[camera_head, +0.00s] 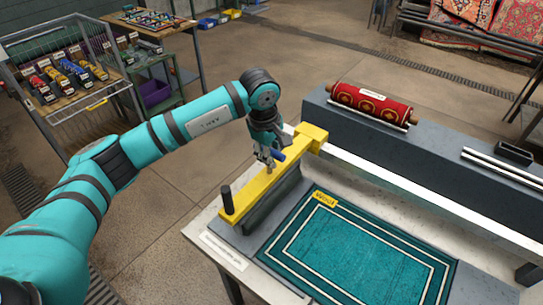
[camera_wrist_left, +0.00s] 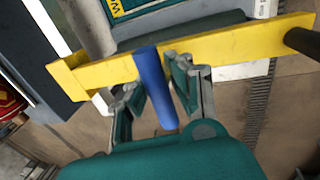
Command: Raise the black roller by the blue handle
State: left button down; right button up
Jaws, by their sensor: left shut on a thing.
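The blue handle (camera_head: 279,155) stands up from a yellow beam (camera_head: 250,195) at the left end of the machine bed. My left gripper (camera_head: 268,158) is at the handle, above the beam. In the left wrist view the gripper's fingers (camera_wrist_left: 158,95) lie on both sides of the blue handle (camera_wrist_left: 150,70) and are shut on it. The dark roller (camera_head: 272,205) lies along and below the yellow beam, at the left edge of the teal rug; it also shows in the left wrist view (camera_wrist_left: 185,30). Its underside is hidden. My right gripper is not in view.
The teal rug (camera_head: 350,255) lies flat on the bed. A black post (camera_head: 227,199) stands at the beam's near end. A rolled red rug (camera_head: 370,104) rests on the grey rear housing (camera_head: 440,160).

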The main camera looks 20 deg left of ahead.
pick_arm(q)
notch_tip(320, 180, up, 4)
jog(key=shift+w, duration=0.15)
jog(key=shift+w+r, duration=0.1)
jog(key=shift+r, duration=0.05)
jog(key=c, duration=1.4)
grip_release()
jog(key=shift+o, duration=1.2)
jog(key=shift+d, duration=0.1)
jog(key=shift+f, duration=0.2)
jog(key=shift+r, duration=0.2)
notch_tip(320, 180, up, 11)
jog(key=s, duration=0.2)
jog(key=shift+s+a+r, duration=0.15)
jog(key=shift+a+r, duration=0.05)
jog(key=shift+a, duration=0.2)
